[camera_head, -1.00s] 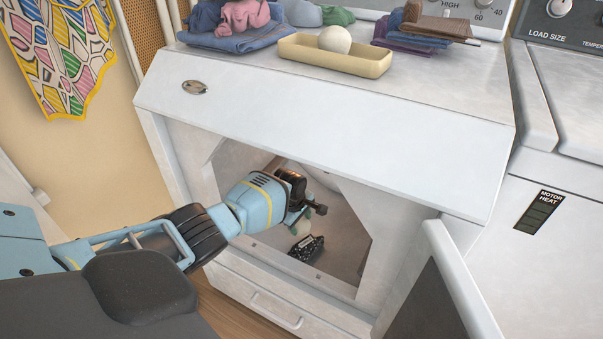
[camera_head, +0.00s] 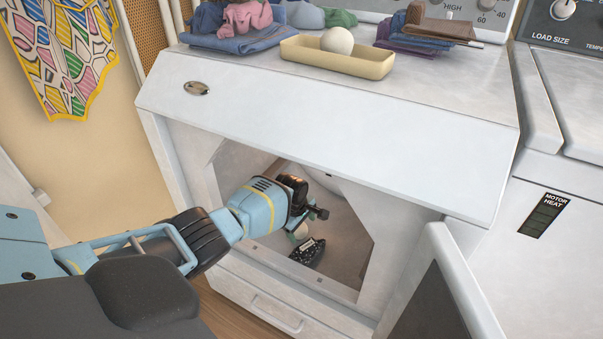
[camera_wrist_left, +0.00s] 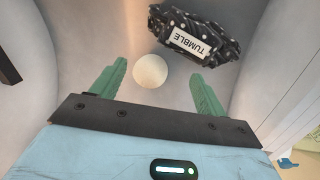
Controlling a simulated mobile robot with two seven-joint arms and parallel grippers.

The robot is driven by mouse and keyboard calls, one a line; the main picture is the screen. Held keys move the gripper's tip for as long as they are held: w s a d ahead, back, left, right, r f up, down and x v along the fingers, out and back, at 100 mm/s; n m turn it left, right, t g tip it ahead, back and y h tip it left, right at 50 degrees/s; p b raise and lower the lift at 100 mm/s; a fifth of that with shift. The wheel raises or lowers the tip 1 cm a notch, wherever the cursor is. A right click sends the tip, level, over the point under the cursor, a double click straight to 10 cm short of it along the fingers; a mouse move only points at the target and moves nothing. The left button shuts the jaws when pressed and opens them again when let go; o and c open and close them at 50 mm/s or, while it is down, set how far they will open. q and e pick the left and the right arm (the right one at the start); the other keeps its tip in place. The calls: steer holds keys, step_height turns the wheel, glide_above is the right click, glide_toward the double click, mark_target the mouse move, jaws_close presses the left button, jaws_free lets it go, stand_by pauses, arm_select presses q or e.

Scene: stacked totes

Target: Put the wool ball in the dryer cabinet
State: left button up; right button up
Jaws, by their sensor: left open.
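A cream wool ball (camera_wrist_left: 150,71) lies on the cabinet floor, seen between and just beyond my fingertips in the left wrist view. It shows partly behind the gripper in the head view (camera_head: 301,231). My left gripper (camera_wrist_left: 155,80) is open and empty, reaching through the open front of the white dryer cabinet (camera_head: 365,250); it also shows in the head view (camera_head: 312,222). A second pale ball (camera_head: 337,40) sits in a cream tray (camera_head: 350,65) on top of the dryer. My right gripper is not in view.
A black object labelled TUMBLE (camera_wrist_left: 195,40) lies beside the ball inside. The cabinet door (camera_head: 440,290) stands open at the right. Folded cloths (camera_head: 235,40) and other textiles (camera_head: 425,35) are on top. A second machine (camera_head: 555,190) stands to the right.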

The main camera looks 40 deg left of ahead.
arm_select(q)
steer(key=p+v, duration=0.8)
steer(key=v, duration=0.5)
steer(key=shift+w, duration=0.15)
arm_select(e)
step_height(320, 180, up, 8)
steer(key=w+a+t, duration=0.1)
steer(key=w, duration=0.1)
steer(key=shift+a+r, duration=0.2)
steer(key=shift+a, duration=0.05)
arm_select(q)
steer(key=shift+d, duration=0.1)
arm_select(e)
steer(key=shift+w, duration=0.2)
